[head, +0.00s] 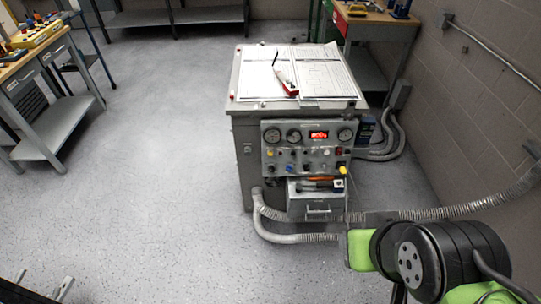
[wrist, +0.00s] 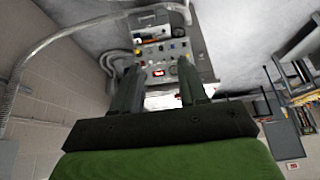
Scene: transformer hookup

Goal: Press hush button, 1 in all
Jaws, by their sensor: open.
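The control panel (head: 303,147) is on the front of a grey cabinet. It carries round gauges, a lit red display (head: 318,134) and several small coloured buttons and knobs. Which one is the hush button I cannot tell; no label is readable. In the wrist view the panel (wrist: 168,52) appears upside down, beyond the fingers, with the red display (wrist: 158,73) between them. My gripper (wrist: 158,66) is open and empty, with its two dark fingers apart and away from the panel. In the head view my arm is at the lower right, in front of the cabinet.
Papers and a red-and-white object (head: 286,82) lie on the cabinet top. An open drawer (head: 316,203) with tools juts out below the panel. Flexible conduit (head: 290,237) runs along the cabinet's foot and the right wall. The floor to the left is clear, up to a workbench (head: 35,68).

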